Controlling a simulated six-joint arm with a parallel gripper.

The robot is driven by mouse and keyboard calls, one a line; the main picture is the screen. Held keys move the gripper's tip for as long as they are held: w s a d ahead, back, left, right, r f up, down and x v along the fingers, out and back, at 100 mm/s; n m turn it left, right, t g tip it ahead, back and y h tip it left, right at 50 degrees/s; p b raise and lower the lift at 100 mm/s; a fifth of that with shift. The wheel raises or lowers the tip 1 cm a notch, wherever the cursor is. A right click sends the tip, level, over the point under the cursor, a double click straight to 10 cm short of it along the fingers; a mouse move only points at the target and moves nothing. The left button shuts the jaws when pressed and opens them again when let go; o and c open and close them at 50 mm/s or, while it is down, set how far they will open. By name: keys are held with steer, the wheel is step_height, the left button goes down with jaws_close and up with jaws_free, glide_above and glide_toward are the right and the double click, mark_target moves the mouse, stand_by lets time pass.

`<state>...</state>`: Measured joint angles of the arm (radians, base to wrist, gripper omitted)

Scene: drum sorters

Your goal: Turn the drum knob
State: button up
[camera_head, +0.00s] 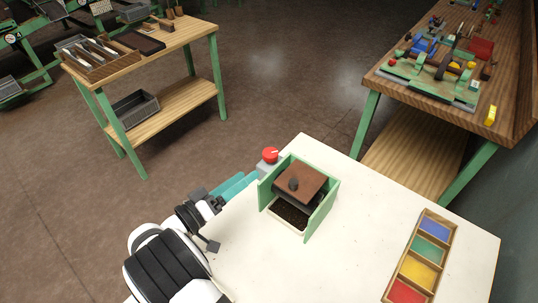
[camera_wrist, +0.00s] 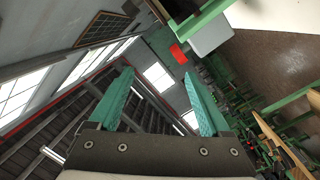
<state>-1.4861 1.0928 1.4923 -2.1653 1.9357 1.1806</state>
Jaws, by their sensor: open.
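The drum sorter (camera_head: 325,198) stands on the white table, with green side panels and a brown drum top (camera_head: 305,181). A small dark knob (camera_head: 293,184) sits on the brown top. Below it is a tray of dark material (camera_head: 289,213). A red button or knob (camera_head: 270,154) on a grey box (camera_head: 268,170) is at the drum's back left; the red part (camera_wrist: 178,54) and pale box (camera_wrist: 211,36) also show in the wrist view. My gripper (camera_head: 246,181) is left of the drum, near the grey box. Its teal fingers (camera_wrist: 158,76) are apart and empty.
A tray with blue, green, yellow and red compartments (camera_head: 417,272) lies at the table's right. The table top (camera_head: 355,235) between it and the drum is clear. A wooden bench (camera_head: 385,84) with parts and a green-legged cart (camera_head: 175,45) stand behind.

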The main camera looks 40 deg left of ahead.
mark_target(265, 154)
steer(key=s+a+f+m+y, duration=0.1)
steer(key=s+f+m+y, duration=0.1)
steer(key=s+m, duration=0.4)
steer(key=shift+m, duration=0.9)
steer(key=w, duration=1.6)
steer(key=shift+w+f, duration=0.25)
steer(key=shift+w, duration=0.15)
steer(key=shift+c, duration=0.2)
jaws_close()
steer(key=m+h, duration=0.1)
steer(key=h, duration=0.1)
steer(key=m+h, duration=0.1)
steer(key=h, duration=0.1)
steer(key=a+m+h, duration=0.1)
steer(key=h, duration=0.1)
steer(key=shift+w+m+g, duration=0.1)
steer(key=shift+m+g, duration=0.3)
steer(key=shift+d+m+g+h, duration=0.1)
steer(key=shift+m+g+h, duration=0.2)
steer(key=shift+h, duration=0.3)
